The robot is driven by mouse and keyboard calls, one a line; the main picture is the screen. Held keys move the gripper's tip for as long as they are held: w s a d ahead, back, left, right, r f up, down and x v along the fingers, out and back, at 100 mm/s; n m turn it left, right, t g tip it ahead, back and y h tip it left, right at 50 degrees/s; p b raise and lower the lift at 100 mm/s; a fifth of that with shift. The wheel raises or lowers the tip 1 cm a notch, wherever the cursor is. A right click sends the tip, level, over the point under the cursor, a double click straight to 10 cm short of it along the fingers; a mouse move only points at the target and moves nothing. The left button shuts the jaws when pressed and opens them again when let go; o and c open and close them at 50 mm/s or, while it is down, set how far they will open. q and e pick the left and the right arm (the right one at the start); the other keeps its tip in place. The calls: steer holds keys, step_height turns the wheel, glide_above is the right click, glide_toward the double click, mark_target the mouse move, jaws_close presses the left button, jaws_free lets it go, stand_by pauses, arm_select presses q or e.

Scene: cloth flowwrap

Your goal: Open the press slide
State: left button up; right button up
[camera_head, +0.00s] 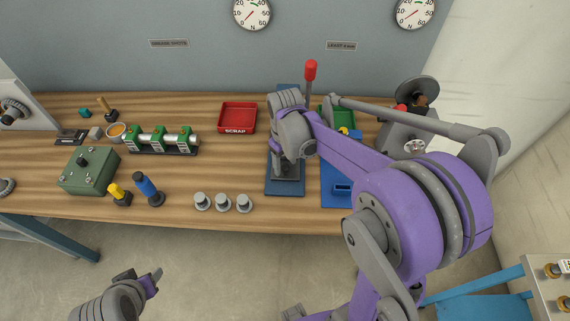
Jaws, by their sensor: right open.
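The press (285,188) stands on the wooden bench right of the middle, with a dark blue base and a lever topped by a red knob (311,70). My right gripper (286,158) is over the press, in front of its column, and is open. My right wrist and forearm cover much of the press. The slide itself is mostly hidden, so I cannot tell its position or whether the fingers touch it. My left gripper (142,277) is low at the left, in front of the bench and away from the press. Its jaw gap is unclear.
A red scrap tray (238,117) lies left of the press. A blue tray (335,190) and a green bin (329,116) lie right of it. Several grey round parts (223,203) stand near the front edge.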

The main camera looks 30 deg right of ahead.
steer(key=shift+f, duration=0.55)
jaws_close()
stand_by(1.1)
